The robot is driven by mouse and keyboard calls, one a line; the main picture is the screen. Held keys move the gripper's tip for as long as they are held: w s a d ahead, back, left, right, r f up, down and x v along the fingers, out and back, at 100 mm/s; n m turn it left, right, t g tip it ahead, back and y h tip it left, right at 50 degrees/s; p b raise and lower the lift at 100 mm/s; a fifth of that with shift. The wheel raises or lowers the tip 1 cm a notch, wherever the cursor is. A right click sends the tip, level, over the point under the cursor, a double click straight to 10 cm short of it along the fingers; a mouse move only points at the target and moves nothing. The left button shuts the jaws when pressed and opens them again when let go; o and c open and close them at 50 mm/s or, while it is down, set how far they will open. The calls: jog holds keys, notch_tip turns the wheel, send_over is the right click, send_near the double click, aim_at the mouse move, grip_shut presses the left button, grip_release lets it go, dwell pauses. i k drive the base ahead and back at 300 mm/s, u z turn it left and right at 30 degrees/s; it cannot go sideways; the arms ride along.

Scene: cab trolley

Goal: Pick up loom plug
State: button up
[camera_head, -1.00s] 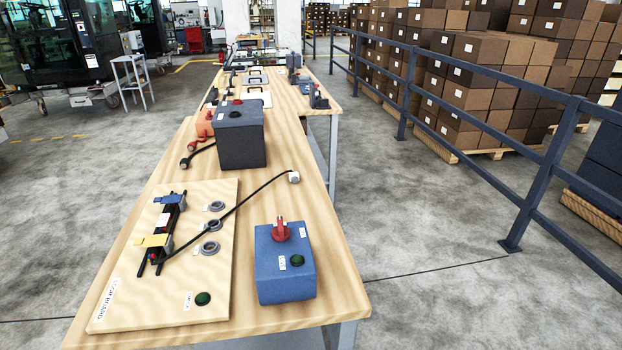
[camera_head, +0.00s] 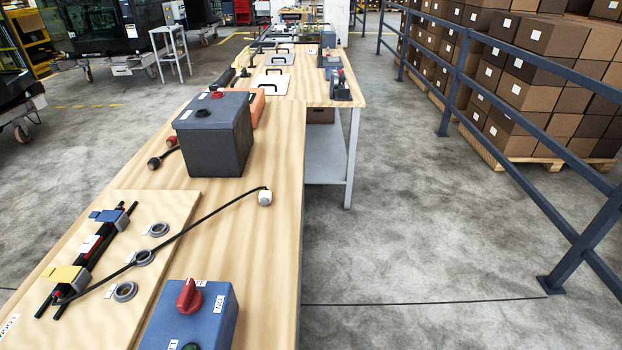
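The loom plug (camera_head: 265,197), a small whitish connector, lies on the wooden bench top near its right edge. It sits at the end of a black cable (camera_head: 205,221). The cable runs left across the loom board (camera_head: 178,211), over its grey rings, to a black loom held by a blue clip (camera_head: 109,216) and a yellow clip (camera_head: 65,277). My gripper is not in view.
A blue box with a red knob (camera_head: 189,297) stands in front of the plug. A dark grey box (camera_head: 214,140) stands behind it. Two dark connectors lie left of the grey box. Blue railings (camera_head: 480,110) stand right, beyond open floor.

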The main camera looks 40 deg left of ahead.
aim_at(266, 196)
jog(key=z, duration=0.05)
jog(key=i, duration=2.3)
jog(key=u, duration=3.05)
jog(key=i, duration=0.2)
jog(key=u, duration=0.75)
jog(key=i, duration=0.9)
jog(key=z, duration=0.4)
